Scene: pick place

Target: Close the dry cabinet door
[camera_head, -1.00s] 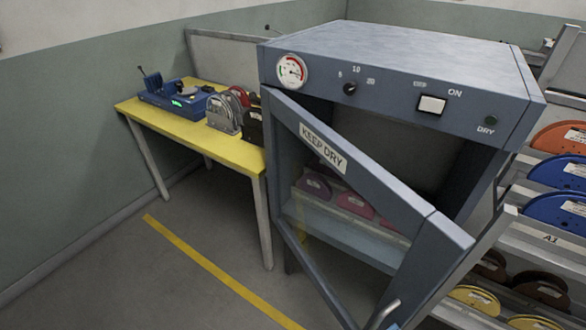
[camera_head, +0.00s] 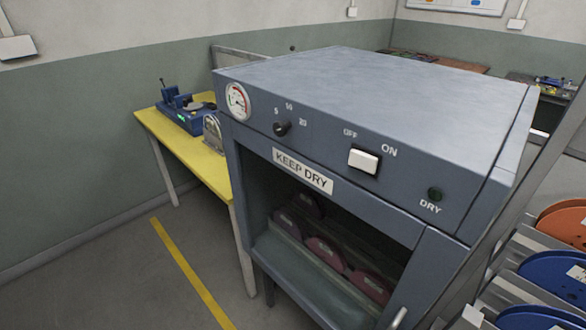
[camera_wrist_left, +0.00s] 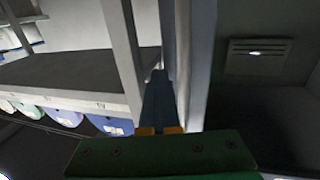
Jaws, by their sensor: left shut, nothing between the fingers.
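The blue-grey dry cabinet (camera_head: 365,85) stands large in the middle of the head view. Its door, with the "KEEP DRY" label (camera_head: 303,171) on its top rail, lies close along the cabinet front under the control panel; whether a small gap remains I cannot tell. Reels show through the door's window. The door handle (camera_head: 398,318) is at the bottom edge, partly cut off. My left gripper (camera_wrist_left: 158,80) shows only in the left wrist view, shut and empty, pointing between pale upright edges. Whether it touches the door is unclear. My right gripper is not in view.
A rack with orange and blue reels (camera_head: 555,275) stands close at the cabinet's right. A yellow table (camera_head: 195,155) with a blue device (camera_head: 185,112) stands at its left. The floor left of the yellow line (camera_head: 190,270) is clear.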

